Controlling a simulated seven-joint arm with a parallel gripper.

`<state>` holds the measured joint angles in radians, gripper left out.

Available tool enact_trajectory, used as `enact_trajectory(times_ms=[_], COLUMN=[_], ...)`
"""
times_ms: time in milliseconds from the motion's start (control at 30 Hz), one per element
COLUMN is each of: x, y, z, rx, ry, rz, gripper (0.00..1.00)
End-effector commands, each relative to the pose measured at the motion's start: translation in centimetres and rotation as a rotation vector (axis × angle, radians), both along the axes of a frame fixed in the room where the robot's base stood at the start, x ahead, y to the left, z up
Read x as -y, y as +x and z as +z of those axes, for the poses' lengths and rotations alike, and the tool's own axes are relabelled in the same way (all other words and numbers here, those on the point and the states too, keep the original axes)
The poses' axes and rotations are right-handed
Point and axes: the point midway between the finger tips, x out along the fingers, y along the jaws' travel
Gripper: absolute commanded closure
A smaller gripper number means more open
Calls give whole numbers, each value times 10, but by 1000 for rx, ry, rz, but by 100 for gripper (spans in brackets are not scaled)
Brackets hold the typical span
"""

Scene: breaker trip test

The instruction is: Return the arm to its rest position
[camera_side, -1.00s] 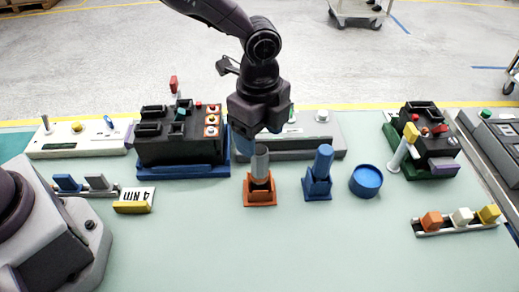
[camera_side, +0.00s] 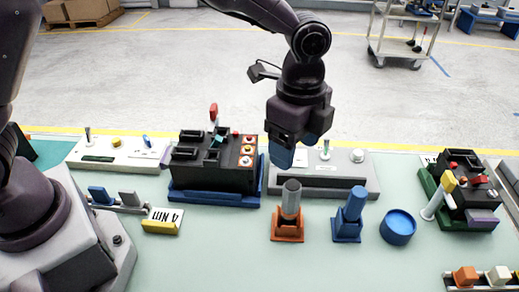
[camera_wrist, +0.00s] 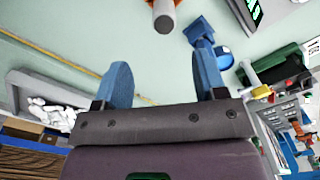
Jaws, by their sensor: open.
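My gripper (camera_side: 291,152) hangs above the back part of the table in the side view, its blue fingers pointing down. In the wrist view my gripper (camera_wrist: 160,85) has its two blue fingers wide apart with nothing between them. A grey cylinder (camera_side: 291,197) stands upright in an orange holder (camera_side: 287,228), below and apart from my gripper. The grey cylinder also shows at the top of the wrist view (camera_wrist: 163,16). A blue handle (camera_side: 355,203) stands in a blue holder (camera_side: 346,231) to the right of it.
A black breaker unit (camera_side: 214,160) on a blue base stands left of my gripper. A grey panel (camera_side: 330,180) lies behind the holders. A blue round dish (camera_side: 397,228) and a second black unit (camera_side: 466,190) stand at right. The front middle of the table (camera_side: 300,270) is clear.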

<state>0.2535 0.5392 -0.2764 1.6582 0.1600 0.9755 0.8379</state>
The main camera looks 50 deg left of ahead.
Motion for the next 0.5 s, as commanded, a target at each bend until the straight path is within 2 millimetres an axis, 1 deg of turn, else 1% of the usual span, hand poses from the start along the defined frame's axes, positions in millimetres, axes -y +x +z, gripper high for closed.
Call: enact_trajectory(times_ms=[33, 67, 200, 367, 500], x=[-5, -10, -41, -78, -114], y=[-9, -15, -37, -62, -94], z=[-6, -5, 17, 47, 75], rx=[-23, -26, 2, 60, 126], ry=[11, 18, 30, 16, -27], rz=[69, 121, 378, 642, 894], gripper=[35, 35, 35, 35, 35])
